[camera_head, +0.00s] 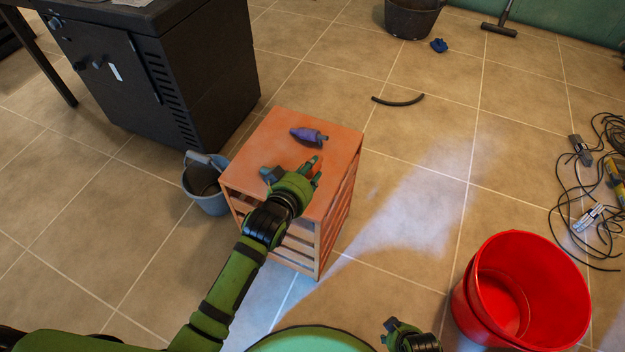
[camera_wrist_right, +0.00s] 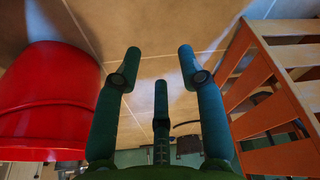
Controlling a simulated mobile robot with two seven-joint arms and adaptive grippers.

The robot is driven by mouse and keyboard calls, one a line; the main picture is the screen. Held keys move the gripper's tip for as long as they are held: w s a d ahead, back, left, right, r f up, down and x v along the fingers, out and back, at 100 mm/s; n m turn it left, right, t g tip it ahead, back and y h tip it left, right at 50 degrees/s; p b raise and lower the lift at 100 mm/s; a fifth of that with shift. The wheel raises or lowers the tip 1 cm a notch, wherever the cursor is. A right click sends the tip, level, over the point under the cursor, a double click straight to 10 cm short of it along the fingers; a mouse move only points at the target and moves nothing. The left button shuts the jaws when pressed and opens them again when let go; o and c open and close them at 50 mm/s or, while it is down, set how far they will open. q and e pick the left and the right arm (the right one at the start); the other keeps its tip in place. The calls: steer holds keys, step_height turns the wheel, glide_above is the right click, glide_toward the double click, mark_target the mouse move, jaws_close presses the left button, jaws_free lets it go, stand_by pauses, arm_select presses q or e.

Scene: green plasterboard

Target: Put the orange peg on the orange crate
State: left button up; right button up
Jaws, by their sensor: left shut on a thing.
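The orange crate (camera_head: 262,146) stands on the floor in the middle of the head view, with a flat top and slatted sides. Its slatted side also shows at the right of the right wrist view (camera_wrist_right: 268,112). My left gripper (camera_head: 297,174) is over the near part of the crate's top, shut on the orange peg (camera_head: 317,180). Only a small orange bit of the peg shows by the fingers; whether it touches the top I cannot tell. My right gripper (camera_head: 397,331) is low at the bottom of the head view. In its wrist view its fingers (camera_wrist_right: 160,80) are spread and empty.
A purple object (camera_head: 308,134) lies on the crate's top. A grey-blue bucket (camera_head: 208,201) stands left of the crate, near a black cabinet (camera_head: 160,70). A red bucket (camera_head: 535,290) stands at the right. Cables (camera_head: 565,190) lie at the far right.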

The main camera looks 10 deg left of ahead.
arm_select(q)
steer(key=shift+w+d+f, duration=0.45)
steer(key=shift+w+f, duration=0.2)
steer(key=shift+w, duration=0.2)
steer(key=shift+f+b, duration=0.3)
steer(key=shift+b, duration=0.05)
step_height(320, 180, down, 3)
steer(key=shift+f+b, duration=0.1)
steer(key=shift+b, duration=0.5)
arm_select(e)
steer(key=r, duration=0.3)
steer(key=shift+w+a+g, duration=0.15)
steer(key=shift+w+g, duration=0.05)
steer(key=shift+g, duration=0.1)
arm_select(q)
steer(key=shift+f, duration=0.2)
steer(key=o, duration=1.1)
arm_select(e)
steer(key=shift+w+r, duration=0.15)
steer(key=shift+r, duration=0.05)
